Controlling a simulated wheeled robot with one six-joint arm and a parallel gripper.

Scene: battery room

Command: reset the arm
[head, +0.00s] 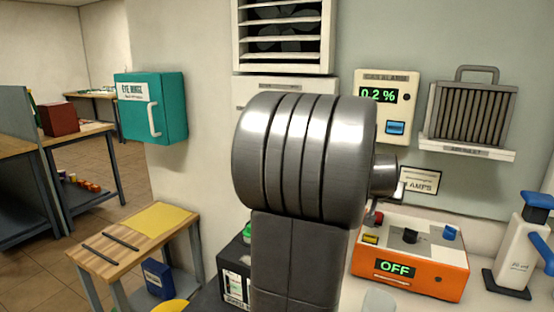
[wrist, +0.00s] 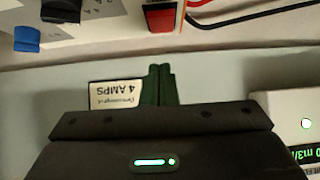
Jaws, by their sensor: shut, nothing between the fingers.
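My gripper (wrist: 159,84) shows in the wrist view, its two dark green fingers pressed together with nothing between them. Its dark body with a lit green bar fills the bottom of that view. The fingers are in front of a pale wall, beside a small upside-down card reading 4 AMPS (wrist: 115,94); I cannot tell whether they touch it. In the head view my thick grey arm stands raised in the middle and hides the gripper.
An orange charger (head: 410,280) reading OFF stands right of my arm, with a white pump bottle (head: 519,258) beyond it. A gas alarm (head: 386,112) and a finned unit (head: 470,114) are on the wall. A teal eye-wash cabinet (head: 160,110) and wooden bench (head: 105,262) are left.

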